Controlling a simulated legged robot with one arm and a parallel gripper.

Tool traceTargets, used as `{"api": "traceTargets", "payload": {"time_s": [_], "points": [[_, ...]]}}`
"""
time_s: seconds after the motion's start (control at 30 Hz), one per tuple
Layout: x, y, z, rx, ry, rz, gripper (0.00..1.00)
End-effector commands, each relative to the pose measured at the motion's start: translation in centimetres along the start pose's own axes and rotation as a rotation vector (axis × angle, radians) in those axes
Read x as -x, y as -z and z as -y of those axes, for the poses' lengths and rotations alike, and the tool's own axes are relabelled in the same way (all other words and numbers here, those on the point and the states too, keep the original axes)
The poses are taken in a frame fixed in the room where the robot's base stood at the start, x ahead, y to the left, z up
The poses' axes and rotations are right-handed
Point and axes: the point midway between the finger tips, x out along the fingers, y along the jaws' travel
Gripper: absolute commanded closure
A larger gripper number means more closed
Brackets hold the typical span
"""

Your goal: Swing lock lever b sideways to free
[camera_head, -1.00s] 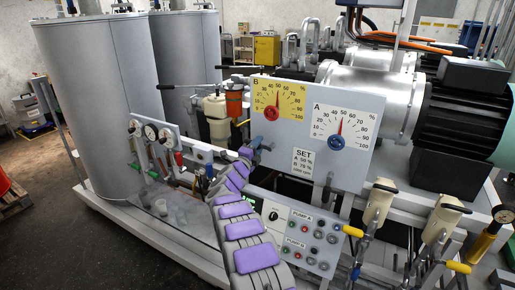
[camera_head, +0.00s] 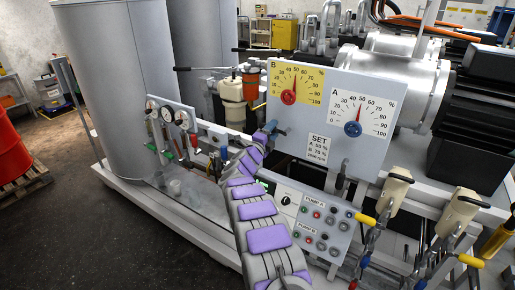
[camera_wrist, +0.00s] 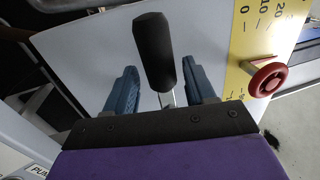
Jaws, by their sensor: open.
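A lever with a thick black grip (camera_wrist: 154,50) and a thin metal shank stands in front of the white panel in the wrist view; it appears to be lock lever b. My gripper (camera_wrist: 159,68) is open, with one blue finger on each side of the lever and visible gaps between. In the head view my gripper (camera_head: 268,132) is at the panel's left edge, below the yellow B scale (camera_head: 312,83), and the lever is not clearly visible there. The red B knob (camera_head: 289,97) also shows right of the fingers in the wrist view (camera_wrist: 268,80).
The white dial panel (camera_head: 372,160) also carries scale A with a blue knob (camera_head: 352,129). Below is a pump button box (camera_head: 312,222). Yellow-handled valves (camera_head: 365,219) are at right.

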Motion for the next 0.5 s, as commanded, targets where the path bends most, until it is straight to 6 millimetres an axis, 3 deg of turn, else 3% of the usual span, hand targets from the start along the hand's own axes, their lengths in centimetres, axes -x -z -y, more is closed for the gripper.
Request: {"api": "traceTargets", "payload": {"time_s": [0.5], "points": [[6.8, -0.2, 0.2, 0.0, 0.0, 0.005, 0.45]]}}
